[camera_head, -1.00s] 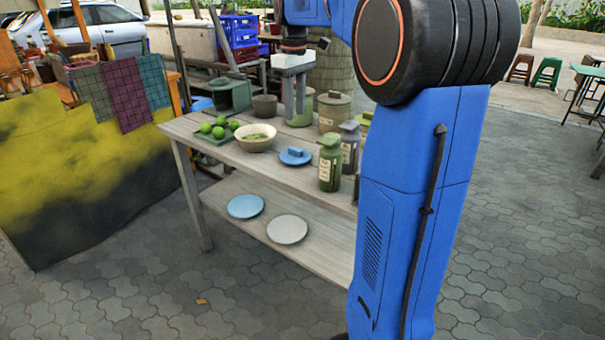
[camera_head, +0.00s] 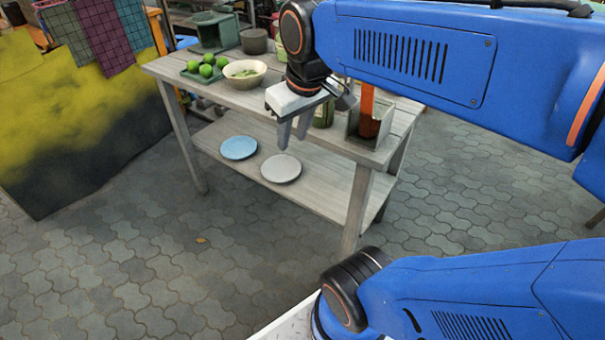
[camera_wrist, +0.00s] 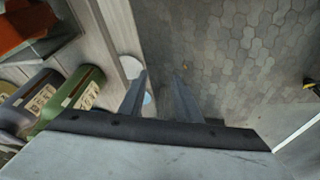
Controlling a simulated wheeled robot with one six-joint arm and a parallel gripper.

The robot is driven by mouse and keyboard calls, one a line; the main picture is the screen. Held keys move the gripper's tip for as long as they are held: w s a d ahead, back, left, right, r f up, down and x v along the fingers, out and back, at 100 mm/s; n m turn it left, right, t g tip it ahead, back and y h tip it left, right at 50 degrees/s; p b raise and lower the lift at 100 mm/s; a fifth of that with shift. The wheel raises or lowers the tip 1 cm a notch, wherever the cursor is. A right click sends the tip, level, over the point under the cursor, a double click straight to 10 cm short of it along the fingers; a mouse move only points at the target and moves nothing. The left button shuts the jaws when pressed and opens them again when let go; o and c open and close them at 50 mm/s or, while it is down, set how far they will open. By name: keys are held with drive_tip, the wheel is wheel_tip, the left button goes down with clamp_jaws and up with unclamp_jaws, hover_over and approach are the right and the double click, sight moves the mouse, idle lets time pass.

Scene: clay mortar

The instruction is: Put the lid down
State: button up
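My gripper (camera_head: 292,142) is open and empty. Its two fingers hang apart, pointing down, in front of the wooden table's (camera_head: 240,97) front edge. The wrist view shows the gripper (camera_wrist: 160,75) with bare space between the fingers and paving beyond. The small blue lid with a knob, seen earlier on the tabletop, does not show now; my arm and gripper cover that part of the table. A blue plate (camera_head: 238,148) and a grey-white plate (camera_head: 281,168) lie apart on the lower shelf.
A bowl (camera_head: 244,73) and a tray of green limes (camera_head: 206,70) stand on the tabletop. A green bottle (camera_wrist: 75,97) and a purple bottle (camera_wrist: 22,108) are left of the fingers. An orange item (camera_head: 367,112) stands in a box at the table's right end.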

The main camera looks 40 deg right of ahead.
drive_tip(key=s+a+f+m+t, duration=0.1)
drive_tip(key=s+f, duration=0.5)
drive_tip(key=shift+a+f, duration=0.25)
drive_tip(key=shift+a, duration=0.15)
drive_tip(key=shift+s+d, duration=0.1)
drive_tip(key=shift+s, duration=0.05)
